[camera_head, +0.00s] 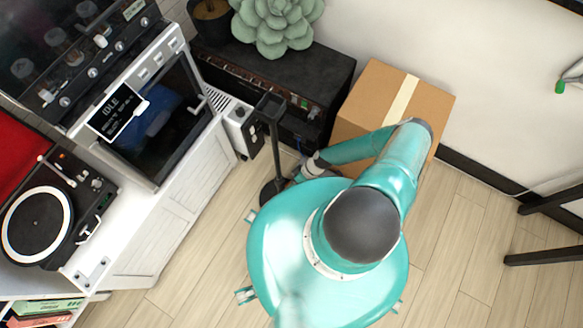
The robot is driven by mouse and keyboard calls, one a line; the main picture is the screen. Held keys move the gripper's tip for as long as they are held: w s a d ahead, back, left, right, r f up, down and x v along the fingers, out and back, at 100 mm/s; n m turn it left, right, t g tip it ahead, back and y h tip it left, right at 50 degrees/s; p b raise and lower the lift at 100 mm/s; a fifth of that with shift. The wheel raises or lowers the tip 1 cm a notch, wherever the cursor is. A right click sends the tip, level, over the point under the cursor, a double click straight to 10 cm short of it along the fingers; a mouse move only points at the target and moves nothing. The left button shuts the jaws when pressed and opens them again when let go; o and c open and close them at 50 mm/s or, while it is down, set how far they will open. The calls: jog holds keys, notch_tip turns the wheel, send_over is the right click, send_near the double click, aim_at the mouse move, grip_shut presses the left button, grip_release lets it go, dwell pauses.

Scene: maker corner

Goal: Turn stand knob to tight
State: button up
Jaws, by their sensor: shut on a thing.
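A slim black stand (275,146) rises upright from a round base on the floor, with a small dark holder at its top. My teal arm reaches over from the right. My gripper (297,174) is low beside the stand's pole, on its right side, and is shut on the stand knob. The knob itself is too small and too covered by the gripper to make out, so its turn position cannot be told. Part of the stand's base is also hidden by my body.
A cardboard box (375,92) stands close behind my arm. A black cabinet (325,75) with a succulent (273,25) is behind the stand. A white machine cabinet (165,215) and a turntable (40,222) are at left.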

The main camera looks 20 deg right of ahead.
jog(key=shift+w+d+f+m+g+y, duration=0.1)
jog(key=shift+f+m+g+y, duration=0.1)
jog(key=shift+g+y, duration=0.45)
jog(key=shift+w+d+f+m+g+y, duration=0.1)
jog(key=shift+m+g+y, duration=0.2)
jog(key=shift+y, duration=1.05)
jog(key=shift+s, duration=0.1)
jog(key=o, duration=1)
jog(key=shift+r, duration=0.15)
